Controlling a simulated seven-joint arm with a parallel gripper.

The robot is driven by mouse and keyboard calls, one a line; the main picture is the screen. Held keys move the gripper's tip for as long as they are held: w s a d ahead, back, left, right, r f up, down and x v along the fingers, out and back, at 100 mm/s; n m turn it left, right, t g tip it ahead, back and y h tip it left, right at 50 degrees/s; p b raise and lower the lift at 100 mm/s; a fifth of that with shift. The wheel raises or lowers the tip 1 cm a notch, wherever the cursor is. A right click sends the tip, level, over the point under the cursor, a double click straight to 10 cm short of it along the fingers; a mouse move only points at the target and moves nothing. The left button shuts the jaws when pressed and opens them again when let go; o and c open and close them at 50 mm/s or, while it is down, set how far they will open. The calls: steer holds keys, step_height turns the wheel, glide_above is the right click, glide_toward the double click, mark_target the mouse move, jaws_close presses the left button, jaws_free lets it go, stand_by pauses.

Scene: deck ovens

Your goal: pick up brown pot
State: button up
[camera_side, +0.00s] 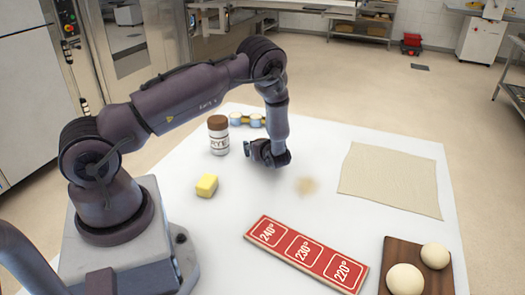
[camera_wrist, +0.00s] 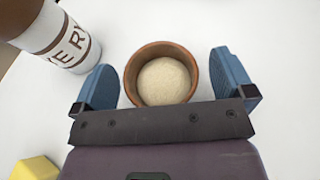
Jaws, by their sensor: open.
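The brown pot (camera_wrist: 131,70) shows in the wrist view, seen from above. It is a round brown bowl-like pot with a pale dough ball (camera_wrist: 165,80) in it. My gripper (camera_wrist: 162,64) is open, with one blue finger to the left of the pot and one to the right, and a visible gap on each side. I cannot tell how high the fingers are above the table. In the side view, my gripper (camera_side: 267,153) is low over the white table and the pot is hidden behind it.
A rye jar (camera_side: 218,136) stands left of my gripper; it also shows in the wrist view (camera_wrist: 62,42). A yellow block (camera_side: 207,185), a red temperature board (camera_side: 305,255), a dough sheet (camera_side: 390,178) and a wooden board (camera_side: 395,250) with dough balls lie on the table (camera_side: 225,250).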

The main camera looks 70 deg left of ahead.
steer(key=shift+a+f, duration=0.1)
steer(key=shift+a, duration=0.2)
steer(key=c, duration=1.1)
steer(key=shift+o, duration=0.2)
